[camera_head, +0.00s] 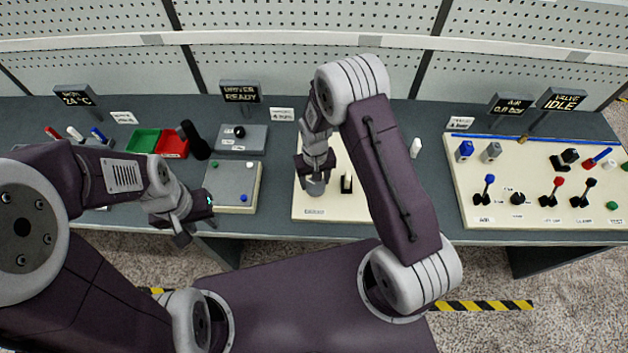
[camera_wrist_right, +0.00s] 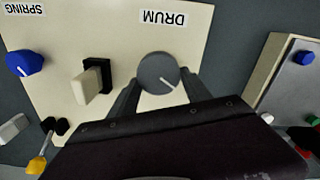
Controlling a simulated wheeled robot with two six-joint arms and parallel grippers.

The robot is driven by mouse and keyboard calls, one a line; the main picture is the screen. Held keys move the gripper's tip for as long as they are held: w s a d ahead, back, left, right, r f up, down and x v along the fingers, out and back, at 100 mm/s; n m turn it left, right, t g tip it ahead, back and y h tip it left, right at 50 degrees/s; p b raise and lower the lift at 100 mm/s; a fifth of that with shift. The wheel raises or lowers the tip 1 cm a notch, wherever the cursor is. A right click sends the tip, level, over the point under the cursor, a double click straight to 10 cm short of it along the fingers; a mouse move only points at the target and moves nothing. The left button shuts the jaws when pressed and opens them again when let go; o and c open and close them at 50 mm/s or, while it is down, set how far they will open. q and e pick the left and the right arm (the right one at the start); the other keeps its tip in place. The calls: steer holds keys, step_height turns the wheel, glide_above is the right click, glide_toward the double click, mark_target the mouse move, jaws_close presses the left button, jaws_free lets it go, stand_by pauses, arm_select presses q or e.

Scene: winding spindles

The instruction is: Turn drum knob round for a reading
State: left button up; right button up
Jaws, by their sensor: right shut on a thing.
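The drum knob (camera_wrist_right: 158,70) is a round grey dial on a cream panel (camera_wrist_right: 60,35) under an upside-down DRUM label (camera_wrist_right: 165,19) in the right wrist view. Its white pointer mark runs toward the lower right there. My right gripper (camera_wrist_right: 158,92) is shut on the knob, one finger on each side. In the head view my right gripper (camera_head: 316,176) points down onto the grey knob (camera_head: 316,188), which it partly covers. My left gripper (camera_head: 196,230) hangs near the front edge of the table, away from the knob; its jaw opening is unclear.
A black switch with a cream lever (camera_wrist_right: 92,80) stands close beside the knob, and a blue knob (camera_wrist_right: 25,62) is farther off. A cream control panel (camera_head: 475,205) is at the right.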

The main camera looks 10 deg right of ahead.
steer(key=m, duration=0.4)
steer(key=shift+s+d+f+m, duration=0.2)
steer(key=shift+s+m, duration=0.1)
steer(key=m+b, duration=0.1)
steer(key=m, duration=0.2)
steer(key=shift+s+d+m, duration=0.1)
steer(key=shift+m, duration=0.3)
steer(key=m, duration=0.3)
steer(key=shift+s+d+m, duration=0.1)
steer(key=shift+s+m, duration=0.05)
steer(key=shift+m, duration=1.85)
steer(key=o, duration=1.4)
steer(key=shift+r, duration=0.1)
